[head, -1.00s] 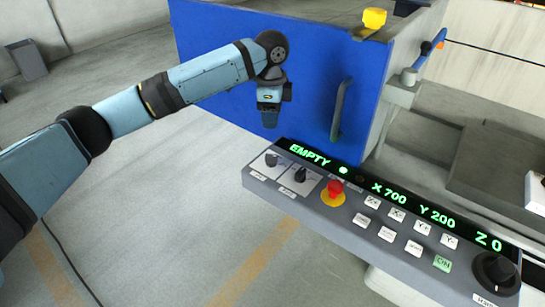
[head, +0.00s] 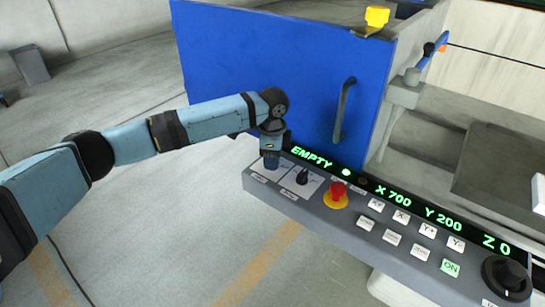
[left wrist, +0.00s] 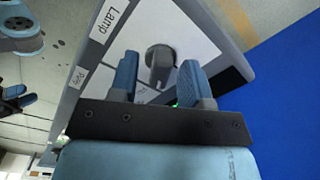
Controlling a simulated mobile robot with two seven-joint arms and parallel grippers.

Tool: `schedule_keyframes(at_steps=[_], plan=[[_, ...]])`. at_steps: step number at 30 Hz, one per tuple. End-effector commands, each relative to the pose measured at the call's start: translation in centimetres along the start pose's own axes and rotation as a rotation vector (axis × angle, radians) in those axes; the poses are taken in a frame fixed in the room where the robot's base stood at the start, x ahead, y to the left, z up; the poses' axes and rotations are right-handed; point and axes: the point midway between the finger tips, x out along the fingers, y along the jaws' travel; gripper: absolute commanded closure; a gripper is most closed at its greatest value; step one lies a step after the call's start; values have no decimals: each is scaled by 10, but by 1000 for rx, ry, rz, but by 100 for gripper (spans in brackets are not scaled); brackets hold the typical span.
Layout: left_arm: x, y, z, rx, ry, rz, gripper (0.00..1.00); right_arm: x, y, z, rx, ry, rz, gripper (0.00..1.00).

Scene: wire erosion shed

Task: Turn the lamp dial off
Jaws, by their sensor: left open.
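The control panel (head: 345,215) is a grey sloped box with a green-lit display. The lamp dial (left wrist: 159,62) is a grey knob on a white plate, beside a "Lamp" label (left wrist: 108,20) in the left wrist view. My left gripper (head: 271,165) points down over the panel's left end and hides most of this dial in the head view. In the left wrist view its two blue fingers are open, one on each side of the knob. I cannot tell whether they touch it.
A second black dial (head: 302,176) sits just right of the lamp dial. A red emergency button (head: 337,191), several white keys and a green ON key (head: 450,267) follow. A blue machine door (head: 270,55) with a handle (head: 343,110) stands close behind my gripper.

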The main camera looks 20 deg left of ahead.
Motion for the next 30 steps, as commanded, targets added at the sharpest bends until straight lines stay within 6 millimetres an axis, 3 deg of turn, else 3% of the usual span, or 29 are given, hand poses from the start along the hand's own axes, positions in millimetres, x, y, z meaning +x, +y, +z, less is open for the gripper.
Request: schedule_keyframes(at_steps=[3,9,20,30], plan=[[0,0,0,0,0,0,56,0,0,1,0,-2,0,57],[0,0,0,0,0,0,100,1,0,2,-1,-3,0,57],[-4,0,0,-34,0,1,100,-4,0,-6,-6,-10,4,57],[-11,2,-1,-253,0,6,100,-23,3,-24,8,-73,18,57]])
